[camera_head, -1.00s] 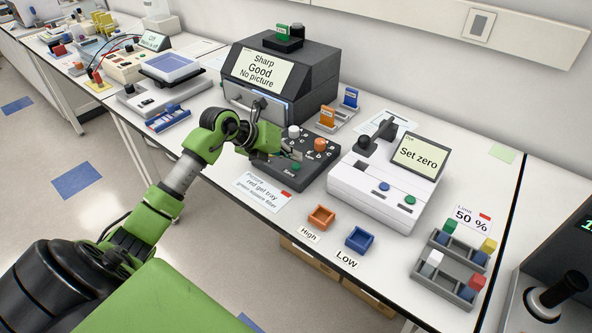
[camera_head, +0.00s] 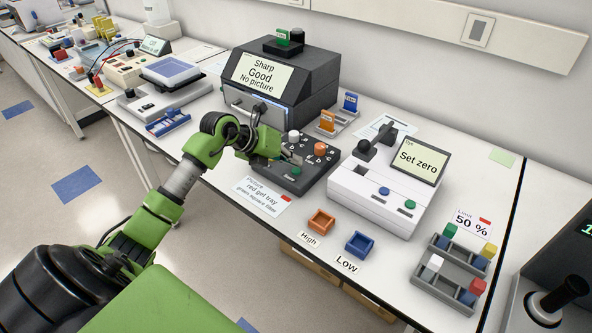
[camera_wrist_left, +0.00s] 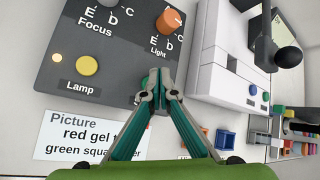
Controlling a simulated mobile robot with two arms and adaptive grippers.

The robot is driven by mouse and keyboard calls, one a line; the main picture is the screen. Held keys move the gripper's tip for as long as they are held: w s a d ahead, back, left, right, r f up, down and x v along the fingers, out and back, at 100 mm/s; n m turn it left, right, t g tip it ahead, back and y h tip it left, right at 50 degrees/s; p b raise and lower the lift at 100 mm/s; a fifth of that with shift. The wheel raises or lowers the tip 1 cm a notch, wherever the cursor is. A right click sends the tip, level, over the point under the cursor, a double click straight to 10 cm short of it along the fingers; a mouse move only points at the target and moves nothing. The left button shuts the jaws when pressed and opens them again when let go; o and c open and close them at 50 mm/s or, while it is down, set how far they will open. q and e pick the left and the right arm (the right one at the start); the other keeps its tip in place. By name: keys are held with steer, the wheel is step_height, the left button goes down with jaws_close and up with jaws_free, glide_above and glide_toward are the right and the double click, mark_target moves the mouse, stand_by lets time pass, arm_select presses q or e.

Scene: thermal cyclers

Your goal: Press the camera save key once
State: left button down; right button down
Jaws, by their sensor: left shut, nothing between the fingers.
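The dark control box (camera_head: 315,178) of the camera stands in front of the dark imaging cabinet. It has a white knob (camera_head: 293,137) and an orange knob (camera_head: 320,149). A small green mark (camera_head: 296,172) shows at the Save spot near its front edge. My left gripper (camera_head: 298,160) is shut and empty, its tips low over this spot. In the left wrist view the shut fingertips (camera_wrist_left: 158,78) cover the Save area, so contact cannot be told. A yellow Lamp key (camera_wrist_left: 87,66) shows to their left. The cabinet's screen (camera_head: 262,76) reads "Sharp Good No picture". My right gripper is out of view.
A white device (camera_head: 375,199) reading "Set zero" stands close on the right. A paper card (camera_head: 262,197) lies in front of the control box. An orange tray (camera_head: 321,221) and a blue tray (camera_head: 361,244) sit near the table's front edge.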

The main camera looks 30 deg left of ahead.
mark_target(294, 171)
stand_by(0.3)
arm_select(q)
steer(key=shift+f+b, duration=0.3)
steer(key=shift+f, duration=0.15)
steer(key=shift+f+b, duration=0.3)
steer(key=shift+f, duration=0.1)
stand_by(0.5)
steer(key=shift+r, duration=0.1)
steer(key=shift+r+p, duration=0.65)
steer(key=shift+r, duration=0.1)
steer(key=shift+r+p, duration=1.85)
steer(key=shift+r, duration=0.7)
steer(key=shift+f, duration=0.1)
